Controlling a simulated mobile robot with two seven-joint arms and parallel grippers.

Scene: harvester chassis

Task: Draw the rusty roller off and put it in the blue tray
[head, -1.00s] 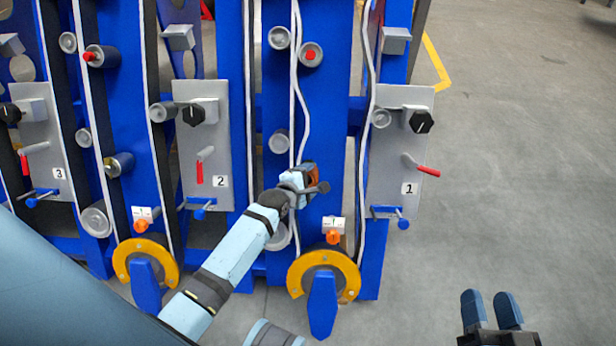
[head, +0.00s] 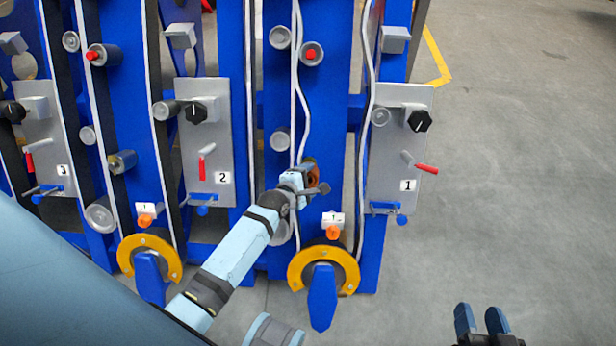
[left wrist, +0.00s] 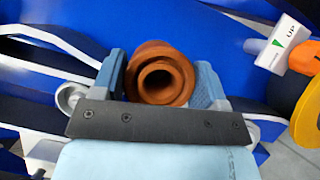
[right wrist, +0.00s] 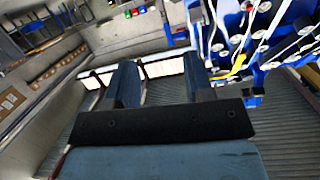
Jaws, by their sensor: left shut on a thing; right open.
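The rusty roller (head: 312,174) is a short orange-brown hollow cylinder at the middle blue upright of the chassis. My left gripper (head: 306,184) is shut on it. In the left wrist view the roller (left wrist: 160,72) sits between both fingers (left wrist: 158,82), with its open bore towards the camera. I cannot tell whether its far end is still on a pin. My right gripper (head: 481,316) is open and empty over the floor at the lower right; its spread fingers also show in the right wrist view (right wrist: 160,80). I cannot make out the blue tray in any view.
Grey rollers, one with a red centre (head: 311,54), stand out from the uprights. A grey panel marked 1 (head: 395,145) with a red lever (head: 426,168) is right of my left gripper. A yellow semicircular guard (head: 324,270) is below. The floor (head: 520,170) at right is clear.

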